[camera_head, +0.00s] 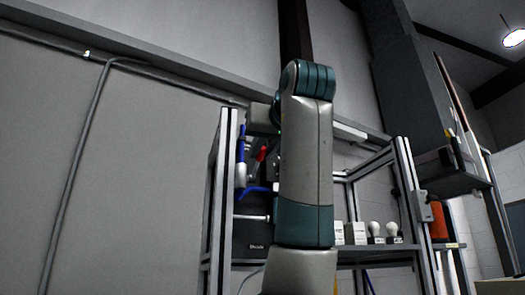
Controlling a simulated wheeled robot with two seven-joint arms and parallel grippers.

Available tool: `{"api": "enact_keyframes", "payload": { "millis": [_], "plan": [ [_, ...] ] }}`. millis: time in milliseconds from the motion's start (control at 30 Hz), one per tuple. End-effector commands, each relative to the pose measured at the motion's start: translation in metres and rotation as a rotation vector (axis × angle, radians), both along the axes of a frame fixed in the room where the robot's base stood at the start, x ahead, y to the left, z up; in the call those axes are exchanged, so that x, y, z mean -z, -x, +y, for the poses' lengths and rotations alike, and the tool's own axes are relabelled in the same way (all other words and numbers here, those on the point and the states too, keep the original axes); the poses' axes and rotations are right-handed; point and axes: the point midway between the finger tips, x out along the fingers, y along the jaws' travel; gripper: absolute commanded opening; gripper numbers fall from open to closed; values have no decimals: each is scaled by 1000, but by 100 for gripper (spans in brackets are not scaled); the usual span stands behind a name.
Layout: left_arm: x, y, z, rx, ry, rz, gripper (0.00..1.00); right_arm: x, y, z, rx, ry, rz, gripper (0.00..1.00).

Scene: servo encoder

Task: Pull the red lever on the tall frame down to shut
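The tall frame (219,190) is built of grey metal posts and stands in the middle of the view. A small red lever (262,153) shows inside its left part, slanting upward, with its lower end hidden among dark parts. My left arm rises in front of the frame and bends at the top, covering much of its middle. My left gripper (270,168) appears as a dark shape just right of the red lever, mostly behind my arm. I cannot tell whether its fingers are open or whether they touch the lever. My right gripper is out of view.
Blue handles (243,150) sit left of the red lever, near the left post. White boxes (356,233) and bulb-shaped pieces (392,229) stand on the frame's shelf at right. An orange-red object (438,219) is by the right post. A plain wall fills the left.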

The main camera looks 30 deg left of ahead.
Motion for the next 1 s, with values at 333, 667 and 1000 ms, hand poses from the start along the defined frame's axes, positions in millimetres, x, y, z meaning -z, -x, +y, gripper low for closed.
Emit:
{"api": "enact_keyframes", "payload": {
  "millis": [333, 667, 1000],
  "plan": [
    [7, 2, -3, 1, -2, -1, 16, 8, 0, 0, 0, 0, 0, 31],
    [15, 5, -7, 0, -2, -1, 16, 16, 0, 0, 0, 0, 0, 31],
    [15, 5, -7, 0, -2, -1, 16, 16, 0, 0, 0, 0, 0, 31]
  ]
}}
